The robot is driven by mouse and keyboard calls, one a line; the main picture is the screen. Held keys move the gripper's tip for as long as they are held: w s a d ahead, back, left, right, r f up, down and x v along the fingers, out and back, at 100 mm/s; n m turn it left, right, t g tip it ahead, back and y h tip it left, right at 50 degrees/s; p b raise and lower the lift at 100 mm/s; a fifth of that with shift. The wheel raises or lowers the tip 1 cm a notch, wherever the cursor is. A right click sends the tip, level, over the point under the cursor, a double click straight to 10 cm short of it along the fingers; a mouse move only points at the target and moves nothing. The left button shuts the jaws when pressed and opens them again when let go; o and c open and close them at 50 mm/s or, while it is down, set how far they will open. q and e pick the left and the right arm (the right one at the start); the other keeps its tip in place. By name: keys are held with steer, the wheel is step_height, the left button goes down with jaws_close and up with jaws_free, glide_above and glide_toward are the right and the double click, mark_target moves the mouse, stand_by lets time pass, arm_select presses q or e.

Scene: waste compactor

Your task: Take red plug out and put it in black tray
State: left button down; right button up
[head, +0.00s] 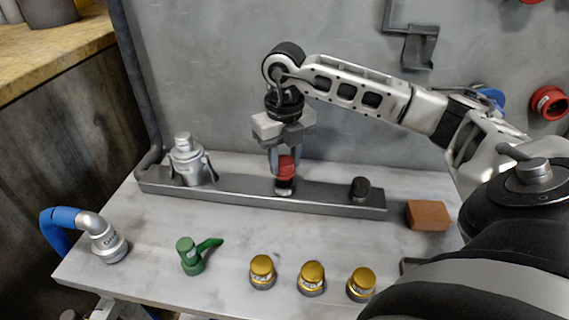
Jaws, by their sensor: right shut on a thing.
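The red plug (286,167) is upright at the middle of the long grey metal bar on the table. My right gripper (286,172) points down from above and is shut on the red plug, with a finger on each side. The plug's lower end meets the small fitting on the bar; I cannot tell whether it is seated or lifted slightly. My left gripper is not in view. I cannot make out a black tray clearly; a small dark edge (410,265) shows at the lower right, mostly hidden behind my arm.
The grey bar (330,201) also carries a silver fitting (187,160) and a black knob (360,188). In front stand a blue-and-silver hose end (107,242), a green valve (190,256) and yellow caps (311,278). A brown block (428,215) lies at right.

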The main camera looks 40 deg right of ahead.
mark_target(284, 160)
steer(key=shift+r+p, duration=1.15)
steer(key=shift+r, duration=0.5)
